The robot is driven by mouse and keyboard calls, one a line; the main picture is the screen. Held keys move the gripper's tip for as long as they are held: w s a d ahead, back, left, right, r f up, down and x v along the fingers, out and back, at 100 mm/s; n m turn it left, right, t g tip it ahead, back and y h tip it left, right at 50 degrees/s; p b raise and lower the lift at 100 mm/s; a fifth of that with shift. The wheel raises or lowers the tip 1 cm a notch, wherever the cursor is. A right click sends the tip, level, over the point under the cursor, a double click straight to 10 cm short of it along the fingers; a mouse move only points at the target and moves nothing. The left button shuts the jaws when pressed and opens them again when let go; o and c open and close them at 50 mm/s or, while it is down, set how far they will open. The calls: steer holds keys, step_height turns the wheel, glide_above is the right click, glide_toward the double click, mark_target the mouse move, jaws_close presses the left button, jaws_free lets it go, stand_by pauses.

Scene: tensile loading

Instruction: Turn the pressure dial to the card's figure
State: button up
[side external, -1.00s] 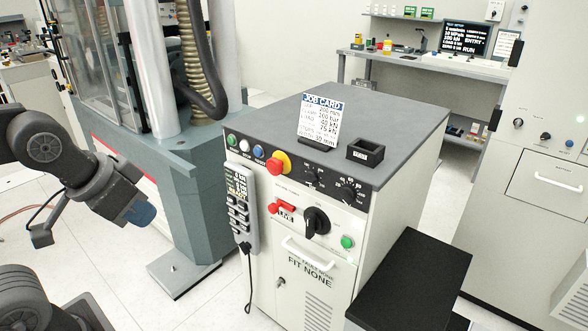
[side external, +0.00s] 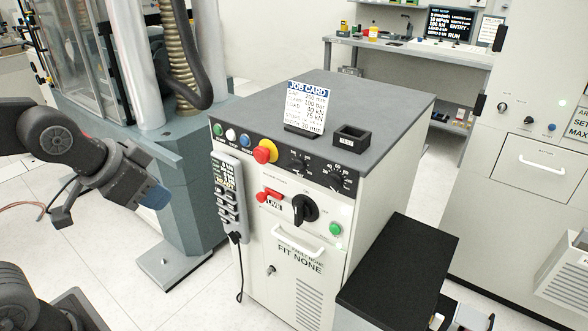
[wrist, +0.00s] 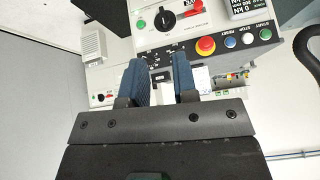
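Two black dials with white scales sit on the cabinet's upper front strip, a left one (side external: 297,162) and a right one (side external: 339,180). Their labels and settings are too small to read, so I cannot tell which is pressure. The white job card (side external: 308,108) with a blue heading stands upright on the cabinet top. It has several lines of figures, one seemingly in bar. My gripper (side external: 152,194) is left of the cabinet, apart from it and empty. In the wrist view, its blue fingers (wrist: 161,82) are apart, with the dial strip beyond them, partly hidden.
A red and yellow emergency button (side external: 265,151), a hanging pendant (side external: 229,190) and a black rotary switch (side external: 305,208) are near the dials. A small black bin (side external: 351,139) sits on top. A dark-topped box (side external: 397,270) stands at the cabinet's right.

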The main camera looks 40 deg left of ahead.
steer(key=shift+o, duration=0.3)
steer(key=w+f+m+t, duration=0.2)
steer(key=w+m, duration=0.1)
steer(key=w, duration=0.4)
steer(key=w+f+m+t, duration=0.2)
steer(key=w+f+m, duration=0.1)
steer(key=w, duration=0.5)
steer(key=shift+w+d+f+t, duration=0.15)
steer(key=shift+w+d+t, duration=0.15)
steer(key=shift+d+t, duration=0.1)
steer(key=m+t, duration=0.6)
steer(key=m, duration=0.2)
glide_toward(296, 167)
steer(key=w, duration=0.8)
steer(key=shift+w+f, duration=0.35)
steer(key=shift+w, duration=0.05)
steer(key=shift+a, duration=0.15)
steer(key=shift+c, duration=0.3)
jaws_close()
